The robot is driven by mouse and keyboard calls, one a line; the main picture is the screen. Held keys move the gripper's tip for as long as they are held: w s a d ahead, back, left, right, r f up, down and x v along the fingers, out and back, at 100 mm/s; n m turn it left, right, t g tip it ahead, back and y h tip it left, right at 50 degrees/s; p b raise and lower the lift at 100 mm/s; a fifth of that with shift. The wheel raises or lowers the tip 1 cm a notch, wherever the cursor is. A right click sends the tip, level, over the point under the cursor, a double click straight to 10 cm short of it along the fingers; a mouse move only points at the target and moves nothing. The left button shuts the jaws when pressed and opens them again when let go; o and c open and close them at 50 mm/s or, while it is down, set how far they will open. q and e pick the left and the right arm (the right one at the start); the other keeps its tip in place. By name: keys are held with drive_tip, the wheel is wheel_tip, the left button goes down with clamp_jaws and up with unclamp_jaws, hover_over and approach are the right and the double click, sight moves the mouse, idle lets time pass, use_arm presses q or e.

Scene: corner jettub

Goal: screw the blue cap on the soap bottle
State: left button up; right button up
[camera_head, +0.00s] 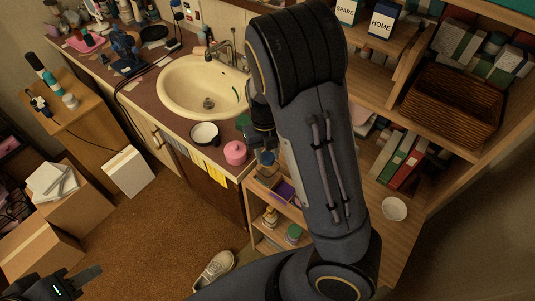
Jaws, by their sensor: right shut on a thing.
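My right gripper (265,148) points down at the front edge of the counter, partly hidden by my own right arm. It is shut on a small blue thing (267,157), which looks like the blue cap. Just below it is a small clear, brownish body (266,171) that looks like the soap bottle. I cannot tell whether cap and bottle touch. My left gripper (88,277) is low at the bottom left over the floor, away from the counter. Its fingers are dark and partly cut off, so its opening is unclear.
A pink round jar (235,153) and a white-and-dark bowl (205,134) stand close left of the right gripper. The sink (200,86) lies behind. Shelves with a wicker basket (454,104) are at right. Cardboard boxes (70,215) and a shoe (213,271) are on the floor.

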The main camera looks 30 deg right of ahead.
sight(266, 153)
idle(0.4)
drive_tip(key=o, duration=1)
drive_tip(key=shift+o, duration=0.2)
drive_tip(key=r, duration=0.5)
drive_tip(key=w+r, duration=0.1)
drive_tip(key=r, duration=0.1)
drive_tip(key=shift+d+r+p, duration=0.1)
drive_tip(key=shift+r+p, duration=0.25)
drive_tip(key=shift+p, duration=0.05)
